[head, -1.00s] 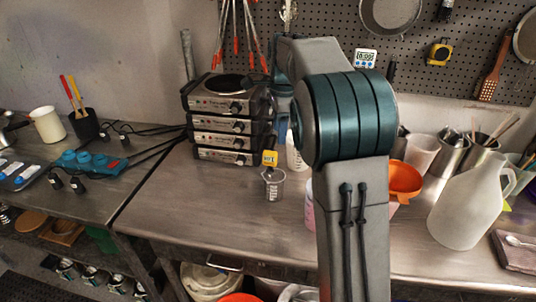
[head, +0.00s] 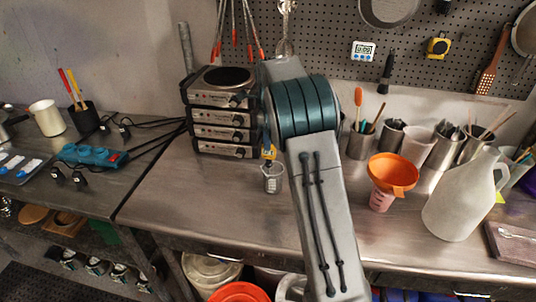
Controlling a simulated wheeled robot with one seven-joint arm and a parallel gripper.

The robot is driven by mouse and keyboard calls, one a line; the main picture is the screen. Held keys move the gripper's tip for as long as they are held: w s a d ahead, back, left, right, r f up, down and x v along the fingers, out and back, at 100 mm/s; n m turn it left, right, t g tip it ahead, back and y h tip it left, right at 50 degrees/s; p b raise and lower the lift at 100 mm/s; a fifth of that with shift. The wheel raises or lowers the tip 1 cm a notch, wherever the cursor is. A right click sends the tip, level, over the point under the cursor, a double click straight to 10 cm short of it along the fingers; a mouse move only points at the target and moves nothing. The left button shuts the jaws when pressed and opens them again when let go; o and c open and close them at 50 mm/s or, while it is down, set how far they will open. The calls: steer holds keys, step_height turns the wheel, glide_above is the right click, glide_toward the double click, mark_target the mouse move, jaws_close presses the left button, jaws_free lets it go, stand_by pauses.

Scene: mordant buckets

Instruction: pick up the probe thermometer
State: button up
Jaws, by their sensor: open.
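The probe thermometer (head: 271,154) appears as a small yellow head above a clear beaker (head: 272,180) on the steel bench, in front of the stacked hotplates. Its stem appears to go down into the beaker but is too small to make out. My gripper (head: 268,146) is at the yellow head, mostly hidden by my own arm. It is open. I cannot tell whether its fingers touch the thermometer or are around it.
The hotplate stack (head: 222,115) stands close behind and left of the beaker. To the right are a pink container with an orange funnel (head: 393,175), a white jug (head: 465,200) and several utensil pots. The bench front is clear.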

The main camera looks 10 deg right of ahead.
steer(key=p, duration=0.2)
glide_above(269, 166)
steer(key=w, duration=0.1)
steer(key=shift+w+d+f, duration=0.15)
steer(key=shift+f, duration=2.55)
jaws_close()
